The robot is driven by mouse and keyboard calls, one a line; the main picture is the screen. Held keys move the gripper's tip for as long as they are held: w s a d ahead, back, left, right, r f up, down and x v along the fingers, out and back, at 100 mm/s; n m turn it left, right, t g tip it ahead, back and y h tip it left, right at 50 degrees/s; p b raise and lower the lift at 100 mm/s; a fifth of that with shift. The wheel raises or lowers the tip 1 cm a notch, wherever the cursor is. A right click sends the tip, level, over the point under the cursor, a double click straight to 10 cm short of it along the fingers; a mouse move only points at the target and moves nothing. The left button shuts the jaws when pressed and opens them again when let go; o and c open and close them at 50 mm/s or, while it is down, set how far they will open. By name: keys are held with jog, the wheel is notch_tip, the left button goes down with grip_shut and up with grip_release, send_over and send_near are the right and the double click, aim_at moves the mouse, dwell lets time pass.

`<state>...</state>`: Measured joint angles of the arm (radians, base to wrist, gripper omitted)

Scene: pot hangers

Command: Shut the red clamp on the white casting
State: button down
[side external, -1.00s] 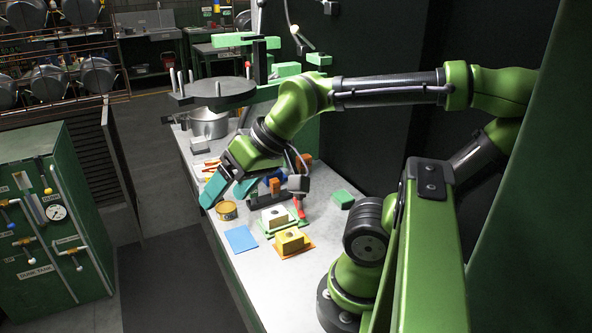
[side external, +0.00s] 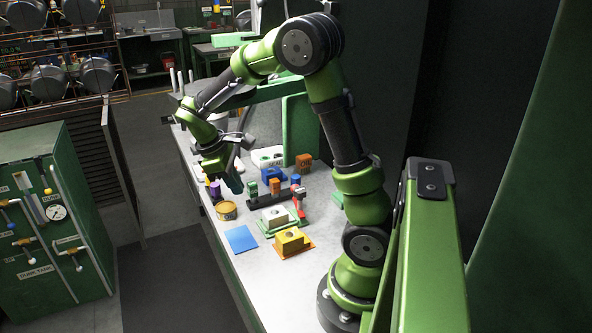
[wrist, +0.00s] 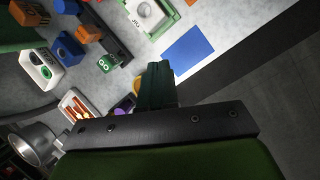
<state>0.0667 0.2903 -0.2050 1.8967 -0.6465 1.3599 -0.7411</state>
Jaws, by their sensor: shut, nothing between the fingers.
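The white casting (side external: 275,214) sits on a green fixture (side external: 284,229) on the bench, with a hole in its top. It also shows at the top edge of the wrist view (wrist: 146,10). The red clamp (side external: 299,203) stands upright at the fixture's back right corner, beside the casting. I cannot tell from here whether it presses on the casting, and I do not make it out in the wrist view. My gripper (side external: 234,184) is shut and empty, over the bench behind the yellow can, left of and apart from the clamp. Its fingers (wrist: 156,86) show together in the wrist view.
A yellow casting (side external: 290,239) on an orange plate is in front of the white one. A blue sheet (side external: 241,238) and the yellow can (side external: 227,210) lie to the left. A dark rack (side external: 268,194) with coloured blocks stands behind.

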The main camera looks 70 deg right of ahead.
jog(key=d+r+n+g+h, duration=0.1)
jog(key=d+n+g+h, duration=0.1)
jog(key=d+n, duration=0.3)
jog(key=shift+w+d+n+g, duration=0.35)
jog(key=shift+d+g, duration=0.25)
jog(key=shift+d, duration=0.15)
jog(key=x, duration=0.9)
jog(key=shift+s+d, duration=0.15)
jog(key=shift+d, duration=0.05)
jog(key=shift+s+d+f, duration=0.45)
jog(key=shift+s+d, duration=0.35)
jog(key=shift+s, duration=0.1)
jog(key=shift+s+d+f, duration=0.15)
jog(key=shift+s+d, duration=0.45)
jog(key=shift+s, duration=0.05)
